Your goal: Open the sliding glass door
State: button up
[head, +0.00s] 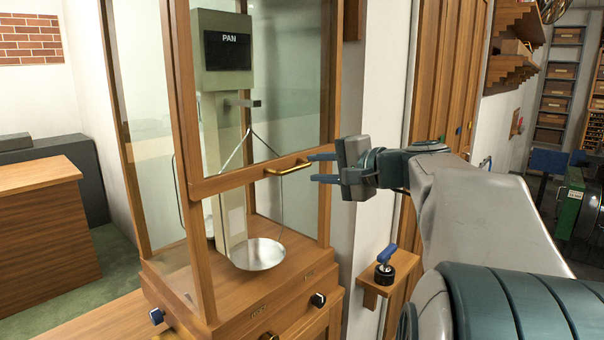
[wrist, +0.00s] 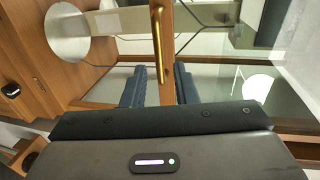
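The sliding glass door (head: 262,110) is the wood-framed front pane of a balance case. Its bottom rail (head: 232,180) sits well above the case base, with an open gap beneath it. A brass handle (head: 289,168) is fixed on that rail and also shows in the wrist view (wrist: 158,45). My gripper (head: 318,167) is at the right of the handle, pointing at it. In the wrist view my gripper (wrist: 159,88) has its two blue fingers apart, either side of the wooden rail's line. Nothing is seen held. Contact with the handle cannot be told.
Inside the case are a metal pan (head: 258,254) and a pillar with a PAN sign (head: 228,50). Knobs sit on the wooden base (head: 240,300). A wooden counter (head: 40,220) stands at left.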

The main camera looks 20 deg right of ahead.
jog(key=b+v, duration=0.1)
jog(key=v, duration=0.6)
jog(key=shift+s, duration=0.1)
jog(key=s+a+f+n+g, duration=0.35)
jog(key=a+f+g, duration=0.35)
jog(key=a+f, duration=0.7)
jog(key=s+a+f+n+g+h, duration=0.1)
jog(key=s+f+n+g+h, duration=0.1)
jog(key=f, duration=0.6)
jog(key=s+a+f+n+g+h, duration=0.2)
jog(key=s+f+n+h, duration=0.2)
jog(key=s+f+n, duration=0.3)
notch_tip(320, 180, down, 2)
jog(key=shift+s+f, duration=0.25)
jog(key=shift+s, duration=0.7)
